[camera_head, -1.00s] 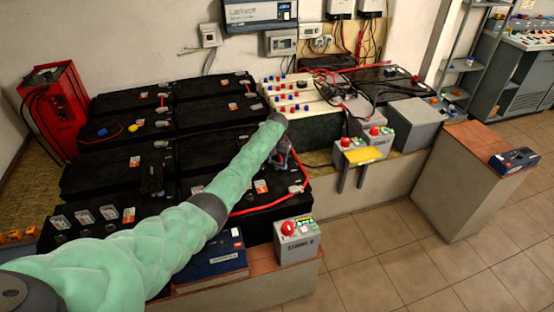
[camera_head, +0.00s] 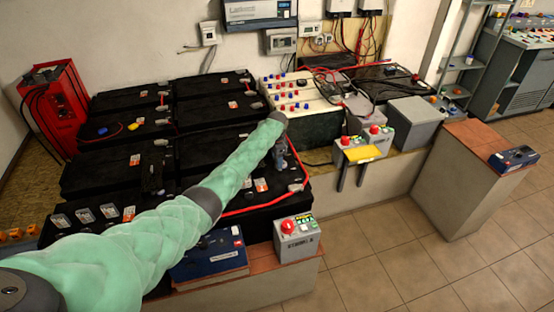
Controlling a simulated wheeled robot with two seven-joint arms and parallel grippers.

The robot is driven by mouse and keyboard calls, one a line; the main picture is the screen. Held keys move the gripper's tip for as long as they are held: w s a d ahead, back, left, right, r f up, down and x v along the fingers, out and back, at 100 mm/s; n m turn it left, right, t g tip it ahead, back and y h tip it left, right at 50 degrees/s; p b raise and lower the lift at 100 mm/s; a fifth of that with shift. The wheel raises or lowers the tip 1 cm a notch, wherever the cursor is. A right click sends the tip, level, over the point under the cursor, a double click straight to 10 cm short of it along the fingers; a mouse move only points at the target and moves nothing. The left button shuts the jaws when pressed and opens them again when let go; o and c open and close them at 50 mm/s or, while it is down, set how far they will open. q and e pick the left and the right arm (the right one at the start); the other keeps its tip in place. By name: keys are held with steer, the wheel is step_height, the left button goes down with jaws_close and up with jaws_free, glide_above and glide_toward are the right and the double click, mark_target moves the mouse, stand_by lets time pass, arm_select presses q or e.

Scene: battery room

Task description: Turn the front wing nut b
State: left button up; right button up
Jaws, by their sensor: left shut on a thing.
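My left arm comes in from the lower left and reaches over the black batteries. My left gripper (camera_head: 281,160) points down at the right end of the front batteries, near the red cable (camera_head: 262,207). It is small and dark here, and its fingertips are hard to make out. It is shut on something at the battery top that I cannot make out. The front wing nut b cannot be told apart in this view; the gripper and arm cover that area. The front battery (camera_head: 205,158) is partly hidden by my arm. My right gripper is not in view.
A grey box with a red button (camera_head: 297,238) and a blue box (camera_head: 208,258) stand on the front ledge. A red charger (camera_head: 58,105) stands at the left. A grey control box with a yellow label (camera_head: 362,154) is at the right. The tiled floor is clear.

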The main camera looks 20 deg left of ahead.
arm_select(q)
steer(key=shift+r+m, duration=0.1)
steer(key=shift+m, duration=0.3)
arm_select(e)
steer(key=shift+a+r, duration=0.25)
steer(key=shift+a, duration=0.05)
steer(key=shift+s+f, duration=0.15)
arm_select(q)
steer(key=o, duration=0.7)
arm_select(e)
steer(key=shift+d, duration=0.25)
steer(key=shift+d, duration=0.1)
arm_select(q)
steer(key=shift+r, duration=0.35)
step_height(320, 180, up, 6)
steer(key=shift+f+b, duration=0.1)
steer(key=shift+b, duration=1.05)
steer(key=shift+a+r, duration=0.1)
steer(key=shift+r, duration=0.55)
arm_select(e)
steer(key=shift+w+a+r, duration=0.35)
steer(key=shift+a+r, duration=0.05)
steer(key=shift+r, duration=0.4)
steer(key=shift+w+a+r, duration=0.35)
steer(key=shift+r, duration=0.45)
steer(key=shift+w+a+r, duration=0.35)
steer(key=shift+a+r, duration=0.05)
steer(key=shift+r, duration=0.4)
